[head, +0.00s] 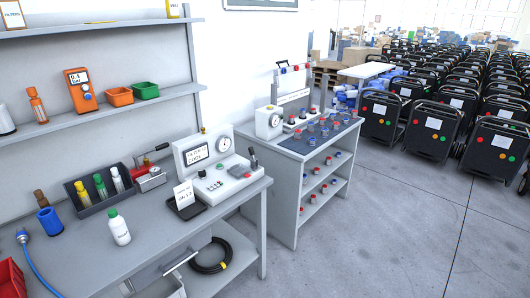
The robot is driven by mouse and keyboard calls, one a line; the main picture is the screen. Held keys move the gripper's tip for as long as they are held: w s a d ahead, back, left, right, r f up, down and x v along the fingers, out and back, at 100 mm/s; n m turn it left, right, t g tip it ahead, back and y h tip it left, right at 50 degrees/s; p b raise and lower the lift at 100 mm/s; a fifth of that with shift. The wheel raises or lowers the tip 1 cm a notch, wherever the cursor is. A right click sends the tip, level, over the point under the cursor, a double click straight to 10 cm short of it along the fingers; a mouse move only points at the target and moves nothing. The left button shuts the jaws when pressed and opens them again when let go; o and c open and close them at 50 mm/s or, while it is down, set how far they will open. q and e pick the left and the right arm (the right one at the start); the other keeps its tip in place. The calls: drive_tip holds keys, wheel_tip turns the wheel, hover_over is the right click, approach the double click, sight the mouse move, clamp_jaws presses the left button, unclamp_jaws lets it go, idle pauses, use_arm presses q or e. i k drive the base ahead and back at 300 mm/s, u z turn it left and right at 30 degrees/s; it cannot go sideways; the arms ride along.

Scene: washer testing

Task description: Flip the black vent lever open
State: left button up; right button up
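A white test unit (216,172) stands on the grey workbench, with a display and a round dial gauge (223,144) on its upright panel. A black lever (253,159) sticks up, slightly tilted, at the right end of the unit's base. I cannot tell from here whether its valve is open or shut. Small knobs and buttons sit on the base to the left of the lever. Neither of my grippers can be made out in the head view, and nothing is seen touching the lever.
A white card (184,194) on a black stand is in front of the unit. A white bottle (119,227), a black rack (103,192) of bottles and a blue cup (50,221) stand left. A second bench (291,146) is behind right. Open floor (400,240) lies right.

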sight(251, 149)
drive_tip(key=z, duration=0.4)
drive_tip(key=i, duration=1.35)
drive_tip(key=u, duration=0.25)
